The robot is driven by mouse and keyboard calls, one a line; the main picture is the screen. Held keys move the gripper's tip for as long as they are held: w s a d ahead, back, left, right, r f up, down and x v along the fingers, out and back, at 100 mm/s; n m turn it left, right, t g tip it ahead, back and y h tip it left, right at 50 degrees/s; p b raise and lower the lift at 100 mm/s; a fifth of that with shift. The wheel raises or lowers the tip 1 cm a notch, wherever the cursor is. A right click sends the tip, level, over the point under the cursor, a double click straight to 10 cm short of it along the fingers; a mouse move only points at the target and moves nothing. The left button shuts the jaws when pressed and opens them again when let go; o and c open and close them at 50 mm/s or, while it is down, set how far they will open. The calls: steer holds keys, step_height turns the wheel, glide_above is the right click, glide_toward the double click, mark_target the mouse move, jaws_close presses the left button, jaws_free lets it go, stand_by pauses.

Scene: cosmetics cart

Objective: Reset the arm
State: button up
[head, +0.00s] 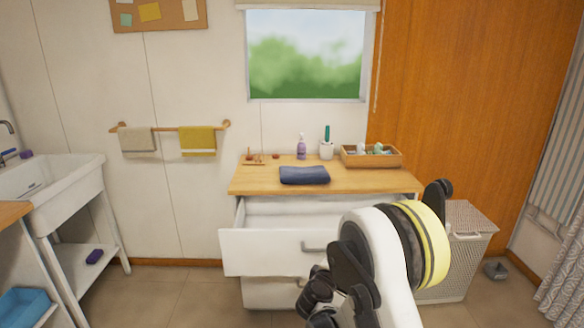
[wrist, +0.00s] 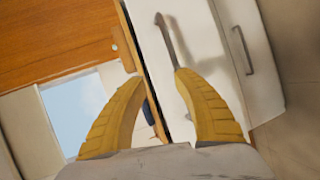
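My gripper shows in the wrist view (wrist: 155,105) as two yellow ribbed fingers spread wide apart with nothing between them. Behind them are the white drawer front (wrist: 190,40) and its grey handle. In the head view my white arm with a yellow band stands at the lower right, in front of the dresser; the fingertips are not clearly seen there. The dresser's top drawer (head: 262,253) is pulled out, and the part of its inside that shows looks empty. My arm hides the right part of the drawer front.
The wooden dresser top (head: 350,181) holds a folded dark blue cloth (head: 304,175), a purple pump bottle (head: 301,149), a white cup (head: 326,150) and a wooden tray (head: 371,160). A light wicker hamper (head: 468,240) stands right of the dresser. A white sink (head: 50,185) stands left. Floor between is clear.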

steer(key=s+d+r+m+g+y, duration=0.1)
steer(key=s+d+r+m+g, duration=0.15)
steer(key=s+r, duration=0.45)
steer(key=s+d+r+m+g+y, duration=0.1)
steer(key=s+d+r+m+g, duration=0.2)
steer(key=s+r, duration=0.45)
steer(key=s+a+m+y, duration=0.1)
steer(key=s+m+y, duration=0.1)
steer(key=s, duration=1)
steer(key=s+a+m+g+y, duration=0.1)
steer(key=s+m, duration=0.4)
steer(key=s, duration=0.7)
steer(key=shift+a+y, duration=0.5)
steer(key=shift+y, duration=0.2)
steer(key=shift+w, duration=0.1)
